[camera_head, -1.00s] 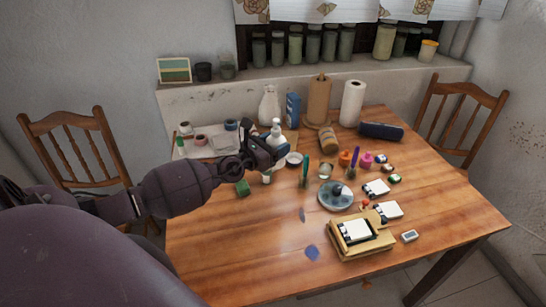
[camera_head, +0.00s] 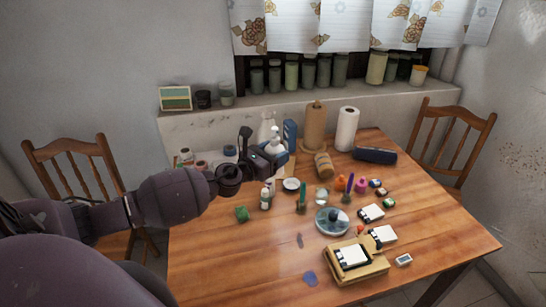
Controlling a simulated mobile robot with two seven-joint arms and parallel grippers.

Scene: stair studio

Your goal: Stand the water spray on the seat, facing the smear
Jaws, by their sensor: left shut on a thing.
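The water spray (camera_head: 274,144), a white bottle with a pump-like top, is held by my left gripper (camera_head: 268,160) above the back left of the table. The gripper is shut on it and hides its lower part. I cannot tell which way its nozzle faces. The left wooden chair (camera_head: 72,160) stands at the table's left side, its seat largely hidden by my arm. The right wooden chair (camera_head: 456,132) stands at the back right. Blue-purple smears mark the tabletop: one at the front (camera_head: 310,278), a smaller one (camera_head: 299,240) behind it. My right gripper is not in view.
The wooden table (camera_head: 220,275) holds a paper roll (camera_head: 347,130), a brown roll (camera_head: 315,128), a round palette (camera_head: 332,221), a wooden box (camera_head: 357,260), small white bottles (camera_head: 265,198) and a green block (camera_head: 242,213). Its front left is mostly clear. Jars line the sill.

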